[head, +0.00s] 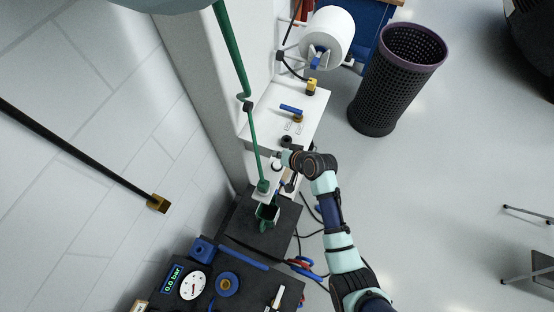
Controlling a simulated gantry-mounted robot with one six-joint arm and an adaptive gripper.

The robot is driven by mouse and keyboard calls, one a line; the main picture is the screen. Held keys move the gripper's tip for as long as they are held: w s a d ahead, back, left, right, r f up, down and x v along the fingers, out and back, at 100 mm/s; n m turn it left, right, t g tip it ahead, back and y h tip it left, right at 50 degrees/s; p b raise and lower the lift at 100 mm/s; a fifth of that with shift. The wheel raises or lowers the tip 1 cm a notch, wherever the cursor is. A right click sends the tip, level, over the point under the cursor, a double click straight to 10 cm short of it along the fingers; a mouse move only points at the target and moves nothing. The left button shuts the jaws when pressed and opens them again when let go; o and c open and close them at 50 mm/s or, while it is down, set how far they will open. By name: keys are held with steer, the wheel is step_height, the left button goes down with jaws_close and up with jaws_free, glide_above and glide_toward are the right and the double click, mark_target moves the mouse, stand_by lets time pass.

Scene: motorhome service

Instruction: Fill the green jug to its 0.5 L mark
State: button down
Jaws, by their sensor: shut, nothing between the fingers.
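The green jug (267,213) stands on a dark block in the lower middle of the head view. I look down on it steeply, and its 0.5 L mark and water level cannot be made out. A green pipe (255,145) runs down to a green fitting (263,187) just above the jug in the picture. My gripper (284,157) is shut and empty, above the jug in the picture and beside the pipe. My wrist hides part of what lies behind it. A blue-handled valve (291,109) sits on the white panel (258,121).
A pressure gauge (193,286), a blue round knob (228,284) and a 0.0 bar display (173,278) are at the lower left. Cables (307,267) lie right of the block. A dark mesh bin (397,80) stands upper right. The floor at right is mostly clear.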

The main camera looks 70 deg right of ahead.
mark_target(278, 165)
step_height(278, 165, down, 5)
steer(key=b, duration=0.3)
steer(key=shift+f, duration=0.2)
stand_by(1.1)
steer(key=shift+f+b, duration=0.3)
steer(key=shift+f+b, duration=0.35)
steer(key=shift+f, duration=0.1)
stand_by(0.6)
steer(key=shift+r, duration=0.1)
stand_by(3.2)
steer(key=shift+r+p, duration=0.85)
steer(key=shift+p, duration=0.15)
step_height(278, 165, up, 5)
steer(key=p, duration=0.4)
steer(key=shift+p, duration=0.4)
